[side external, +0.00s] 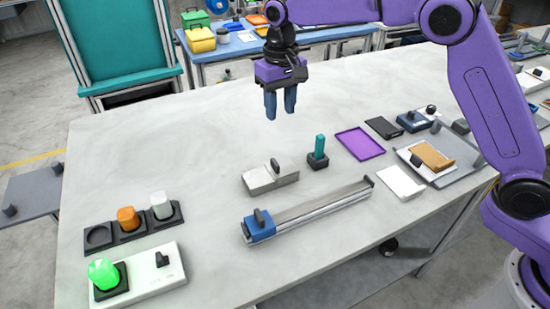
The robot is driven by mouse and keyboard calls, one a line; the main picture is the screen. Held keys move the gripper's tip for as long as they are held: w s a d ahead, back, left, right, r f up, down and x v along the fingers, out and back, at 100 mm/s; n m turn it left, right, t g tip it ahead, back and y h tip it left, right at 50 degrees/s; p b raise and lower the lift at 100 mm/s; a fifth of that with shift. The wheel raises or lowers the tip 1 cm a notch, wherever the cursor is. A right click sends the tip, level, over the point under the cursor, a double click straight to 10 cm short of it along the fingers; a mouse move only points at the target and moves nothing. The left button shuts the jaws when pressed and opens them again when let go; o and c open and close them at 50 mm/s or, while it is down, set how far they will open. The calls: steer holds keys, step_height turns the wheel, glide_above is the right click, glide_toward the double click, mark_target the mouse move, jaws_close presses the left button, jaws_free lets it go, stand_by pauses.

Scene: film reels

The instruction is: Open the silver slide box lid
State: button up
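The silver slide box (261,182) is a small, low, light grey box near the middle of the white table. A dark upright knob (275,166) stands on its top toward the right end. I cannot see into the box, and the line between lid and body is too small to make out. My gripper (281,114) points down with two blue fingers. The fingers are apart with nothing between them. My gripper appears well above the table, above the box in the picture and not touching it.
A blue slider (259,228) on a silver rail (320,207) lies in front of the box. A teal-handled dark block (319,155) stands right of it. A purple tray (360,144) lies further right. A white panel (140,277) with a green lamp sits front left. The back left table is clear.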

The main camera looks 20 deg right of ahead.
mark_target(275, 162)
steer(key=shift+m, duration=0.7)
steer(key=w+f, duration=0.1)
steer(key=f, duration=0.5)
steer(key=w+f, duration=0.1)
steer(key=f, duration=0.5)
steer(key=w+f, duration=0.1)
steer(key=f, duration=0.5)
steer(key=shift+d+f, duration=0.15)
steer(key=shift+f, duration=0.15)
jaws_close()
